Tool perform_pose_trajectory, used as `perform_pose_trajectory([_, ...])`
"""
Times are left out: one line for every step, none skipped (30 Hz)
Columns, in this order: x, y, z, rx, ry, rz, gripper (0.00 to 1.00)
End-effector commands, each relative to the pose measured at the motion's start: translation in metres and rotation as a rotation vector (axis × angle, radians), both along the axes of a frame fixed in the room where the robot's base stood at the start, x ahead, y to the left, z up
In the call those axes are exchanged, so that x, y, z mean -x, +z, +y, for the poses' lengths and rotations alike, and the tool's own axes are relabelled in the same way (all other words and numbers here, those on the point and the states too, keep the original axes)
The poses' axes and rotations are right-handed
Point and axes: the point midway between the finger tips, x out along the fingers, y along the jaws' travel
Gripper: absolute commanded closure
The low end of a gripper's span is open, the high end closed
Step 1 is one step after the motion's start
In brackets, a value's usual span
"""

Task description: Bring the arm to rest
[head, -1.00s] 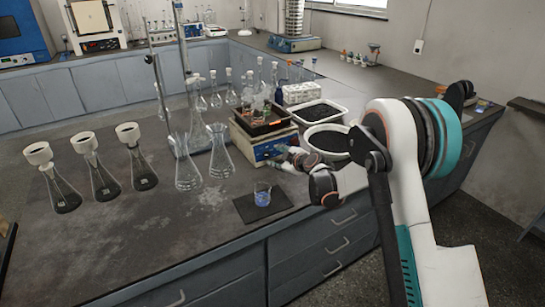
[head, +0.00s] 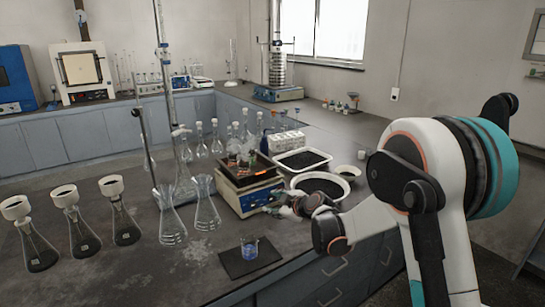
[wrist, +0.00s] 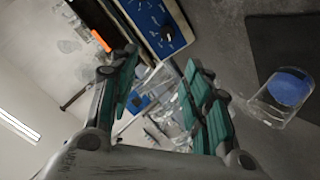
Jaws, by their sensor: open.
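My arm reaches in from the right in the head view, bent at a teal and white joint. My gripper (head: 278,209) hangs over the bench, close to the front of a blue and white boxy device (head: 238,201); I cannot tell whether it touches. In the wrist view, my gripper (wrist: 166,98) has its teal finger pads spread apart, with nothing held between them. Glass flasks show beyond the gap. The device's blue panel (wrist: 158,25) is close by at the top of that view.
A beaker of blue liquid (head: 249,248) stands on a dark mat (head: 236,267) near the front edge. Tall glass flasks (head: 207,208) stand left of the device. Pale bowls (head: 347,184) of dark grains stand behind my gripper.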

Motion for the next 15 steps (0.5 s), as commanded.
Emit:
perform_pose_trajectory([0.012,0.016,-0.006,-0.011,-0.02,0.028,0.55])
perform_pose_trajectory([0.019,0.024,-0.009,-0.02,-0.033,0.047,0.55])
perform_pose_trajectory([0.028,0.033,-0.014,-0.031,-0.052,0.072,0.55])
perform_pose_trajectory([0.034,0.041,-0.018,-0.04,-0.066,0.089,0.55])
perform_pose_trajectory([0.041,0.047,-0.021,-0.048,-0.081,0.107,0.55])
perform_pose_trajectory([0.051,0.056,-0.026,-0.059,-0.101,0.13,0.55])
perform_pose_trajectory([0.058,0.062,-0.03,-0.066,-0.116,0.148,0.55])
perform_pose_trajectory([0.066,0.068,-0.034,-0.076,-0.132,0.165,0.55])
perform_pose_trajectory([0.077,0.076,-0.039,-0.085,-0.154,0.187,0.55])
perform_pose_trajectory([0.085,0.082,-0.042,-0.094,-0.17,0.205,0.55])
perform_pose_trajectory([0.093,0.087,-0.046,-0.101,-0.186,0.221,0.55])
perform_pose_trajectory([0.105,0.094,-0.051,-0.112,-0.209,0.244,0.55])
perform_pose_trajectory([0.113,0.098,-0.055,-0.12,-0.228,0.26,0.55])
perform_pose_trajectory([0.122,0.103,-0.058,-0.129,-0.245,0.275,0.55])
perform_pose_trajectory([0.134,0.108,-0.063,-0.138,-0.269,0.296,0.55])
